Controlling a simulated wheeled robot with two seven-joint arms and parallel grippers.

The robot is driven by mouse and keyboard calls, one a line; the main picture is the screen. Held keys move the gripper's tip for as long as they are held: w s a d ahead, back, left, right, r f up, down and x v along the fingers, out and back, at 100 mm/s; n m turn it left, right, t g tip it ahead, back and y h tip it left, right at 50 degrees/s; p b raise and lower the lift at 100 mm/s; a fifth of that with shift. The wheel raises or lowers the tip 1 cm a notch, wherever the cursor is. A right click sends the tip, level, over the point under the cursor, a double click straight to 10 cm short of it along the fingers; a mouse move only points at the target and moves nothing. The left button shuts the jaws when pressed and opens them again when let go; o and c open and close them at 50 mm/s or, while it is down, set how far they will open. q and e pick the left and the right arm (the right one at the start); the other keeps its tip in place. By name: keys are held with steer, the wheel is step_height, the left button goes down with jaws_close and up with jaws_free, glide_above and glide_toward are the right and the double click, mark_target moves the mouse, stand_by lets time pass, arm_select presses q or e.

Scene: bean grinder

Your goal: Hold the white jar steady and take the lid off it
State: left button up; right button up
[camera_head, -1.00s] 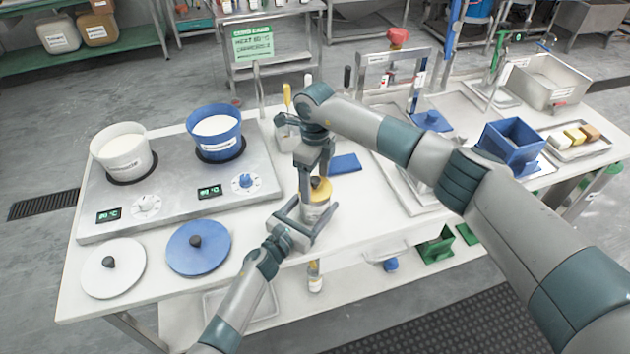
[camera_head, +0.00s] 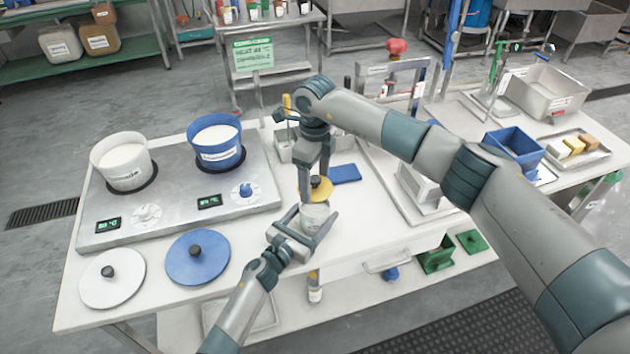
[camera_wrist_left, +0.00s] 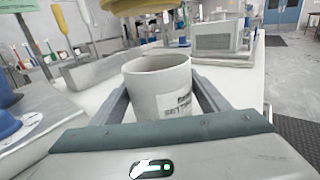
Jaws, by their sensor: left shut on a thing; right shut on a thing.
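The white jar (camera_head: 316,216) stands on the white table in the head view. Its open mouth and printed label show in the left wrist view, where the jar (camera_wrist_left: 162,85) is upright. My left gripper (camera_head: 309,232) is shut around the jar's sides, one finger on each side. The yellow lid (camera_head: 326,196) with a dark knob is held above the jar, slightly tilted in the head view. Its underside shows at the top of the left wrist view (camera_wrist_left: 145,5), apart from the rim. My right gripper (camera_head: 317,178) is shut on the lid's knob from above.
A hotplate (camera_head: 180,222) with a white pot (camera_head: 125,168) and a blue pot (camera_head: 218,148) stands at left. A white lid (camera_head: 125,287) and a blue lid (camera_head: 184,262) lie in front. A blue pad (camera_head: 346,174) lies behind the jar. The tabletop right of the jar is clear.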

arm_select(q)
steer(key=o, duration=1.6)
steer(key=shift+s+a, duration=0.1)
steer(key=b+v, duration=0.2)
steer(key=v, duration=0.8)
steer(key=shift+s+a+f, duration=0.1)
steer(key=shift+s, duration=0.1)
arm_select(e)
step_height(320, 180, down, 2)
steer(key=shift+f, duration=0.25)
arm_select(q)
steer(key=shift+s+a+b, duration=0.35)
steer(key=shift+s+a, duration=0.05)
steer(key=shift+s, duration=0.15)
arm_select(e)
steer(key=shift+f, duration=0.1)
